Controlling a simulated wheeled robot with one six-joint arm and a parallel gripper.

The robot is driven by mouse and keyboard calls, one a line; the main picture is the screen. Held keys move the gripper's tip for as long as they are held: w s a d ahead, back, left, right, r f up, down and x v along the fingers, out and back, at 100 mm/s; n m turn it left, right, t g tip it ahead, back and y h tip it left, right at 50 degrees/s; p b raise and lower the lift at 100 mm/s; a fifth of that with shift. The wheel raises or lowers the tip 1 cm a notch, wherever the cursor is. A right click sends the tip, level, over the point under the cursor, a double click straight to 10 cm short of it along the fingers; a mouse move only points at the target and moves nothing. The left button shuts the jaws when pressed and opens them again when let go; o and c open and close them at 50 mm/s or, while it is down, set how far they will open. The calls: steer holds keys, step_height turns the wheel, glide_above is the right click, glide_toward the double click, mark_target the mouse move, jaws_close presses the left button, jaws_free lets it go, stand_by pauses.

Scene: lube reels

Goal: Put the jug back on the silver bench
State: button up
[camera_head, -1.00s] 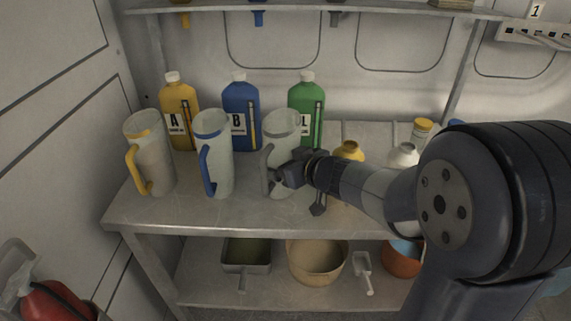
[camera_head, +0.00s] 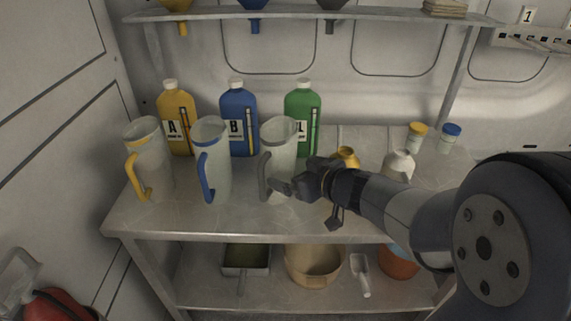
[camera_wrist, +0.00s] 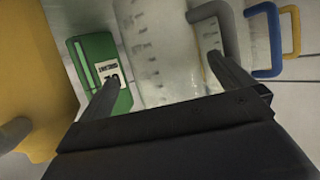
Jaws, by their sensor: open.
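Three clear jugs stand upright in a row on the silver bench (camera_head: 245,218): one with a yellow handle (camera_head: 150,160), one with a blue handle (camera_head: 212,160) and one with a grey handle (camera_head: 279,143). The head view does not tell which jug the task means.
Yellow, blue and green bottles (camera_head: 302,110) stand behind the jugs. A yellow container (camera_head: 346,157) and a white one (camera_head: 398,166) stand right of my gripper. Small capped jars (camera_head: 416,137) stand farther back. A shelf with funnels (camera_head: 255,15) hangs above; pans and bowls (camera_head: 314,262) sit below.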

mark_target(289, 160)
steer(key=p+v, duration=0.1)
steer(key=v, duration=0.5)
steer(key=b+x, duration=0.3)
steer(key=x, duration=0.8)
steer(key=shift+w+a+f, duration=0.15)
steer(key=shift+a+f, duration=0.05)
steer(key=shift+f, duration=0.05)
steer(key=shift+w+a+r, duration=0.1)
steer(key=shift+w+a, duration=0.05)
steer(key=shift+w, duration=0.15)
steer(key=shift+r+p, duration=0.8)
steer(key=shift+r, duration=0.7)
steer(key=shift+s, duration=0.1)
